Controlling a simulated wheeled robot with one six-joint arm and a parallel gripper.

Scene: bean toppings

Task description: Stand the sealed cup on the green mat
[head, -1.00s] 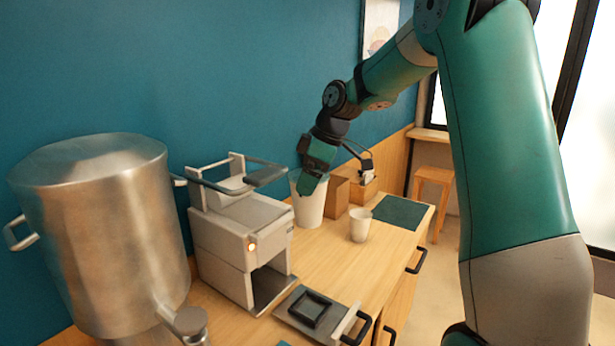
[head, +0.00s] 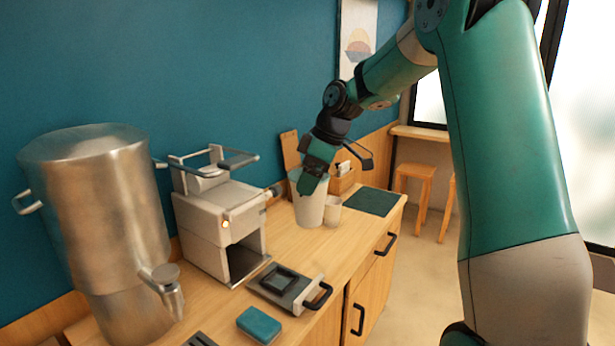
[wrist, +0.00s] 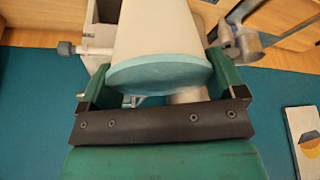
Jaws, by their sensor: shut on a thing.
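The sealed cup (head: 311,209) is tall and white, with a pale teal top that shows in the wrist view (wrist: 160,76). My gripper (head: 313,182) is shut on it near its top and holds it roughly upright, to the left of the mat in the head view. I cannot tell whether its base clears the counter. The green mat (head: 371,202) lies flat and looks bare on the counter's far end. A smaller white cup (head: 333,212) stands close to the right of the held cup, partly hidden by it.
A sealing machine (head: 215,215) and a large metal urn (head: 95,215) stand along the wall on the left. A dark tray with a handle (head: 290,287) and a teal block (head: 259,325) lie in front. Brown boxes (head: 343,180) stand behind my gripper, near the mat.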

